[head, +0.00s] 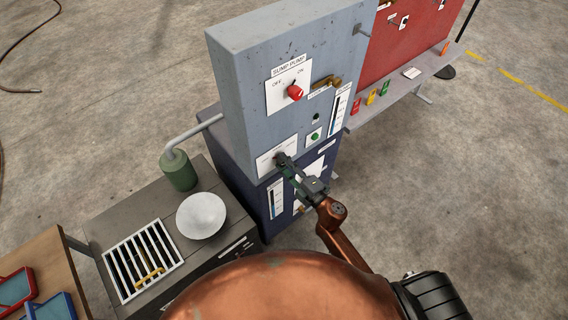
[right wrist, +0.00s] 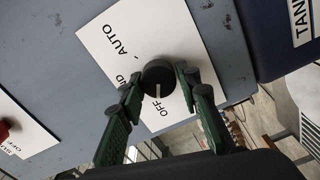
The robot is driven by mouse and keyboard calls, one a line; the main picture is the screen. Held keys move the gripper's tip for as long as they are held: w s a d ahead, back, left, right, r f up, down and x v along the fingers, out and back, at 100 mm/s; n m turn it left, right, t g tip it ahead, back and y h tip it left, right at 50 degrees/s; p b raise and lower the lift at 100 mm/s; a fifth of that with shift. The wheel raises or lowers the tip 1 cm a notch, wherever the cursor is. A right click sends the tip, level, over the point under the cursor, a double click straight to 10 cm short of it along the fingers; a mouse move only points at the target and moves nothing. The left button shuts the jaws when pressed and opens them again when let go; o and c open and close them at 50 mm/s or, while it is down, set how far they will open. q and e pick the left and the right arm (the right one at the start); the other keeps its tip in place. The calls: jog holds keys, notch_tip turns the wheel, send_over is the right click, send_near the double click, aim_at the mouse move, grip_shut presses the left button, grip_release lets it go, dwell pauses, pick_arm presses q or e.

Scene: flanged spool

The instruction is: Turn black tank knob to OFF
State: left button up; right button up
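The black knob (right wrist: 158,77) sits on a white plate (right wrist: 130,45) lettered AUTO, OFF and a partly hidden word ending in ND. Its white pointer line points down in the right wrist view, toward the OFF lettering. My right gripper (right wrist: 159,80) has one finger on each side of the knob, and both fingertips appear to touch it. In the head view, my right gripper (head: 281,160) reaches the lower plate (head: 267,162) on the grey cabinet (head: 240,90) and mostly hides the knob. My left gripper is not in view.
Above is a red knob (head: 295,92) on the SUMP PUMP plate, with a brass valve handle (head: 327,82) beside it. A green button (head: 314,136) is to the right. A blue cabinet (head: 250,190) marked TANK stands below.

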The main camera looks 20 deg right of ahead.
jog(key=o, duration=0.3)
jog(key=shift+s+d, duration=0.1)
jog(key=shift+s, duration=0.05)
jog(key=v, duration=1.1)
jog(key=shift+s, duration=0.35)
jog(key=shift+d, duration=0.1)
jog(key=d+f+m+g+h, duration=0.1)
jog(key=d+f+m+h, duration=0.15)
jog(key=f, duration=0.65)
jog(key=d+f+m+g+h, duration=0.1)
jog(key=d+f+m, duration=0.25)
jog(key=f, duration=0.55)
jog(key=s+d+f+m+g+h, duration=0.1)
jog(key=s+d+f+m+g, duration=0.3)
jog(key=f, duration=0.7)
jog(key=s+d+f+m+g+h, duration=0.1)
jog(key=s+f+h, duration=0.1)
jog(key=s+f, duration=0.65)
jog(key=s+f+m+g+b, duration=0.1)
jog(key=s+f+m+g, duration=0.2)
jog(key=s+f, duration=0.9)
jog(key=s+f+m+g, duration=0.4)
jog(key=s+f, duration=0.8)
jog(key=s, duration=0.7)
jog(key=shift+s+d+g+h+b, duration=0.2)
jog(key=shift+d+g+h+b, duration=0.2)
jog(key=shift+g, duration=0.4)
